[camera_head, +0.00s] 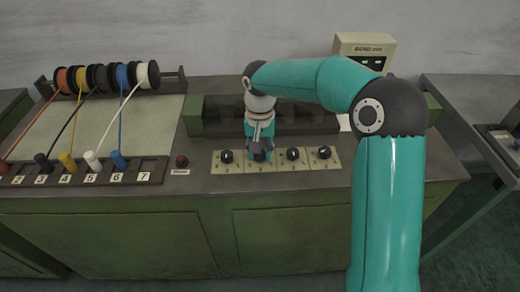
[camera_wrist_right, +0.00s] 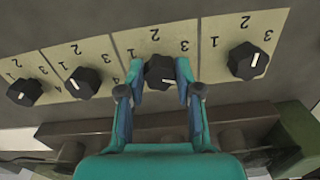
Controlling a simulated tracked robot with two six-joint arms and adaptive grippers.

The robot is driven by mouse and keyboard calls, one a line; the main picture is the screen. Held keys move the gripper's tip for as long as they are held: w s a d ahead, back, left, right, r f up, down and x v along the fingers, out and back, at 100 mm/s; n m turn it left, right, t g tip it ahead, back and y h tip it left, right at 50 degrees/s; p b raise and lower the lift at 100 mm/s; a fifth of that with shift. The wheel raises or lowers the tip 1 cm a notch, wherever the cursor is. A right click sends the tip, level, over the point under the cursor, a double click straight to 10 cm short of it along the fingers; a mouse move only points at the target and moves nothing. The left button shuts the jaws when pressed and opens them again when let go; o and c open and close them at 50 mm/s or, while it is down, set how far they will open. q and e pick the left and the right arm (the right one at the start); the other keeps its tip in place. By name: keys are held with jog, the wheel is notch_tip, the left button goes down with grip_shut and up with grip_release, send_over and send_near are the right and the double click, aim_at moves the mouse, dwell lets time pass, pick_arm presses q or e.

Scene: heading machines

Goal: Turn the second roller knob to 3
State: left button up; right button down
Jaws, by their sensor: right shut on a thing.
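The second roller knob (camera_wrist_right: 160,69) is black and sits on a cream scale plate marked 1, 2 and 3. My right gripper (camera_wrist_right: 160,82) is shut on this knob, with one teal finger on either side of it. I cannot tell for sure which number the knob's white mark points to. My left gripper is in neither view.
The first knob (camera_head: 227,156) is left of my right gripper; the third (camera_head: 293,154) and fourth (camera_head: 325,152) are to its right. A red button (camera_head: 181,161) and a rack of coloured spools (camera_head: 107,77) with cords are farther left. Dark rollers lie behind the knobs.

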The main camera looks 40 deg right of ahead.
jog(key=n+p, duration=0.1)
jog(key=n, duration=0.4)
jog(key=shift+r+p, duration=0.1)
jog(key=shift+p, duration=0.2)
jog(key=n+p, duration=0.1)
jog(key=n, duration=0.4)
jog(key=shift+d, duration=0.15)
jog(key=c, duration=0.8)
grip_release()
notch_tip(320, 180, up, 12)
jog(key=shift+f, duration=0.15)
